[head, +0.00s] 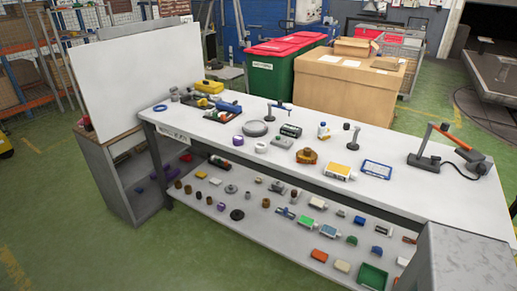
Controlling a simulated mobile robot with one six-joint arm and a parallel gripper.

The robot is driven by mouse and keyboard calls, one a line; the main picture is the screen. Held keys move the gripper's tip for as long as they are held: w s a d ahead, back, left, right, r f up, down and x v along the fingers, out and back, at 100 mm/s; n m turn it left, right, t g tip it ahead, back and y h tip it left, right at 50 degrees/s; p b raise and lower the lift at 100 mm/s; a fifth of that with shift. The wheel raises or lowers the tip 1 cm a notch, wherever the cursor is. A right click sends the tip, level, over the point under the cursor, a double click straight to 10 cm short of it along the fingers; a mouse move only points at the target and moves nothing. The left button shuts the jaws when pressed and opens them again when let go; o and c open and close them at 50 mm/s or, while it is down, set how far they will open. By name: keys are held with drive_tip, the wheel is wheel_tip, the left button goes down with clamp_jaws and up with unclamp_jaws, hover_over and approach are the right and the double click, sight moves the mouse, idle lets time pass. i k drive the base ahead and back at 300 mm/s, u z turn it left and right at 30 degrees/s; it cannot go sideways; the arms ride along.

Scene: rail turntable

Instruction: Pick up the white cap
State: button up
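I cannot make out for certain which thing is the white cap. A small round white piece (261,147) lies on the white workbench top (215,125), left of its middle, and a white and purple round piece (238,140) lies beside it. A flat white piece (282,143) lies just to the right. Smaller pale pieces, such as one (215,181) on the lower shelf, are too small to identify. My gripper is not in view.
The bench holds a grey disc (255,128), a brown part (306,156), a blue frame (376,169) and a dark stand (423,160). The lower shelf (300,236) is crowded with small parts. A white panel (140,75) rises at left. Green floor (90,235) is clear in front.

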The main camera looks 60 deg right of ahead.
sight(260, 147)
drive_tip(key=z, duration=0.4)
drive_tip(key=i, duration=0.6)
drive_tip(key=z, duration=0.8)
drive_tip(key=i, duration=0.4)
drive_tip(key=z, duration=0.1)
